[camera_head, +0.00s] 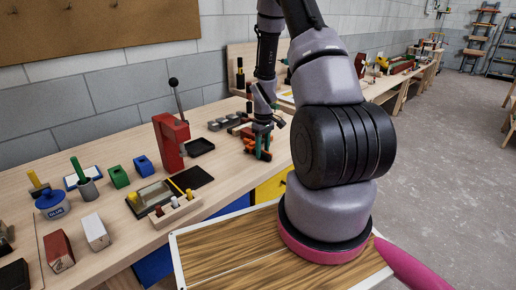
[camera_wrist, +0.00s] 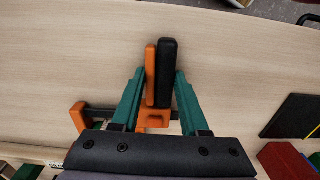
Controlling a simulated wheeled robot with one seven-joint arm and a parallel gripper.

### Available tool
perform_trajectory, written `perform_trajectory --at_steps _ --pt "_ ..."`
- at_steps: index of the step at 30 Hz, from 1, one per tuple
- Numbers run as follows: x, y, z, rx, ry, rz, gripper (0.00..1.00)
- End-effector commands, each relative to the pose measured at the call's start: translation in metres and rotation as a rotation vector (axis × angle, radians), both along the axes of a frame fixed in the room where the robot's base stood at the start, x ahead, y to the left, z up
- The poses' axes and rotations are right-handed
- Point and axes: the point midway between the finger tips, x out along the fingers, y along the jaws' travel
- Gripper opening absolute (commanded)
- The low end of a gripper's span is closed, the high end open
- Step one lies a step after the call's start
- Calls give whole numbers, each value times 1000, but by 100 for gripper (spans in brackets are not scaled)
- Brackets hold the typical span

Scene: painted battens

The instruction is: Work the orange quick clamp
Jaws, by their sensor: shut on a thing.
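The orange quick clamp (camera_wrist: 151,78) lies on the pale wooden bench, between my gripper's teal fingers in the wrist view. Its orange lever and black handle (camera_wrist: 167,75) stand side by side, close together, with their ends reaching past my fingertips. An orange jaw (camera_wrist: 78,116) on a dark bar shows to the left, partly behind my gripper body. My gripper (camera_wrist: 159,75) is shut on the lever and handle, one finger on each side. In the head view my gripper (camera_head: 261,150) is small at the bench's front edge, with the orange clamp (camera_head: 249,146) partly hidden by it.
A red press (camera_head: 171,143) with an upright lever stands left of the clamp. Dark trays, small blocks and a glue pot (camera_head: 52,204) cover the bench's left part.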

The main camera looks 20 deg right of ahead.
Motion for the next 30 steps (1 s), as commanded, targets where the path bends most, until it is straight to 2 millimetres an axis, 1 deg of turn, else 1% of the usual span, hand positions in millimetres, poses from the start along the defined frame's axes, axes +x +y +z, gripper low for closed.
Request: perform_trajectory --at_steps 5,6,8,9,20,30 --pt "0 -1 0 -1 0 -1 0" --pt "0 -1 0 -1 0 -1 59" --pt "0 -1 0 0 0 -1 82" --pt "0 -1 0 0 0 -1 85" --pt "3 -9 0 0 0 -1 85" --pt "3 -9 0 -1 0 -1 85"
